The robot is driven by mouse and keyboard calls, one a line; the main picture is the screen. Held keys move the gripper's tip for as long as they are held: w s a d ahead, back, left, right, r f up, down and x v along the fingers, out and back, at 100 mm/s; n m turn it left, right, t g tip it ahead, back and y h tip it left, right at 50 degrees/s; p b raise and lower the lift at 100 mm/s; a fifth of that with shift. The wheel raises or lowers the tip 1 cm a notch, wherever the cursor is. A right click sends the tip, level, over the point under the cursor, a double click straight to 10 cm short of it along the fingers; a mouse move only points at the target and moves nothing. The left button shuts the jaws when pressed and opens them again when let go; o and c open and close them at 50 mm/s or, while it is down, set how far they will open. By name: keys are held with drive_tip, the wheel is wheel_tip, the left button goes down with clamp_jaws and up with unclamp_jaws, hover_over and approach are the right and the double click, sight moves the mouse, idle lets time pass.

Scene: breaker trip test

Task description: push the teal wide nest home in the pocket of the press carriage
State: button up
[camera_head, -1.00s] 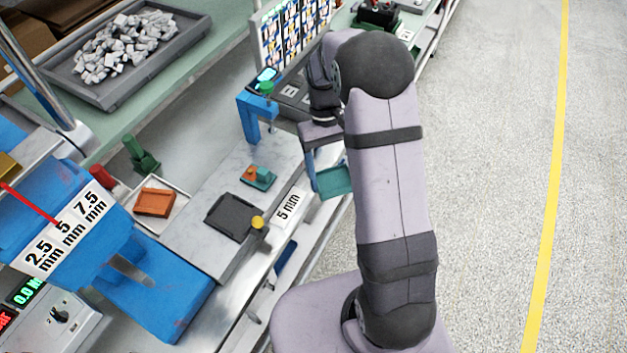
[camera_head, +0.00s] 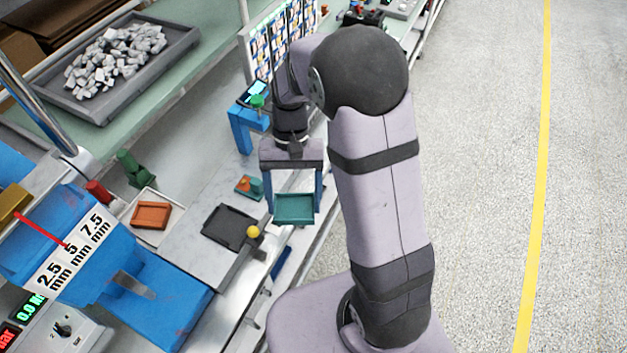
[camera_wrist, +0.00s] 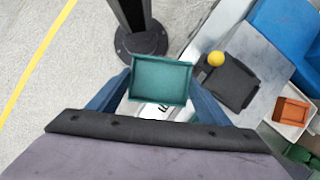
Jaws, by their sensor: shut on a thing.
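The teal wide nest (camera_head: 294,208) is a shallow open-topped tray held between the two blue fingers of my gripper (camera_head: 293,196). In the wrist view the nest (camera_wrist: 160,81) sits level between the fingertips of my gripper (camera_wrist: 160,88), and it looks empty. The press carriage (camera_head: 186,246) is the grey slide at the lower middle. A dark square pocket (camera_head: 230,226) lies on it, with a yellow knob (camera_head: 253,231) at its corner. The pocket also shows in the wrist view (camera_wrist: 232,82). The nest is up and to the right of the pocket, apart from it.
An orange nest (camera_head: 151,215) lies in a white tray (camera_head: 133,223) left of the carriage. The blue press (camera_head: 60,225) stands at the left. A small teal and orange piece (camera_head: 249,187) and a blue bracket (camera_head: 243,135) stand behind the pocket.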

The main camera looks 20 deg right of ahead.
drive_tip(key=s+a+r+m+p, duration=0.2)
drive_tip(key=s+a+r, duration=0.2)
drive_tip(key=s+a, duration=0.15)
drive_tip(key=shift+m+t+y, duration=0.4)
drive_tip(key=shift+m+y, duration=0.2)
drive_tip(key=shift+m, duration=0.2)
drive_tip(key=w+a+b, duration=0.1)
drive_tip(key=a+b, duration=0.1)
drive_tip(key=w+a+f+b, duration=0.1)
drive_tip(key=w+a+b, duration=0.1)
drive_tip(key=shift+w+f, duration=0.1)
drive_tip(key=shift+w, duration=0.15)
drive_tip(key=w+a+r+m+b, duration=0.1)
drive_tip(key=w+a+m+b, duration=0.1)
drive_tip(key=w+a+b, duration=0.3)
drive_tip(key=shift+a+y, duration=0.3)
drive_tip(key=shift+a, duration=0.25)
drive_tip(key=shift+r+p, duration=0.15)
drive_tip(key=shift+p, duration=0.45)
drive_tip(key=shift+f+b, duration=1.6)
drive_tip(key=shift+f, duration=1.4)
drive_tip(key=shift+p, duration=1.1)
drive_tip(key=shift+f+b, duration=0.3)
drive_tip(key=shift+f, duration=0.5)
